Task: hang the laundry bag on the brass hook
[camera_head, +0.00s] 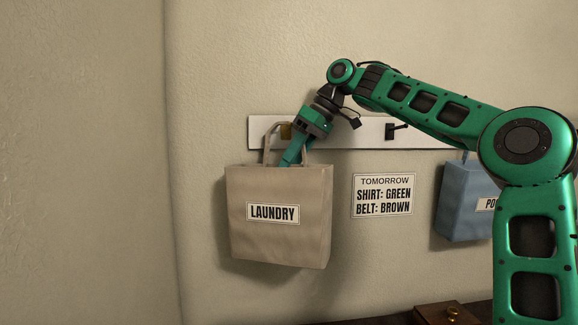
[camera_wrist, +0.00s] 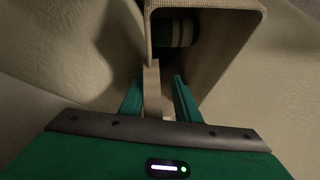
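The tan laundry bag (camera_head: 278,240), labelled LAUNDRY, is upright against the wall below the rail in the head view. Its handle (camera_head: 268,145) loops up beside the brass hook (camera_head: 286,131); whether it rests on the hook is hard to tell, as my gripper covers part of it. My gripper (camera_head: 287,160) points down at the bag's mouth. In the wrist view my gripper (camera_wrist: 157,88) has its fingers apart, one on each side of the tan strap (camera_wrist: 152,92), with a gap on the right. The bag's open mouth (camera_wrist: 222,60) shows there, with something striped inside.
The white rail (camera_head: 355,130) also bears a dark hook (camera_head: 392,131) to the right. A notice (camera_head: 384,195) is on the wall right of the bag. A blue bag (camera_head: 462,210) hangs farther right, partly behind my arm. A wooden box (camera_head: 448,313) is at the bottom.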

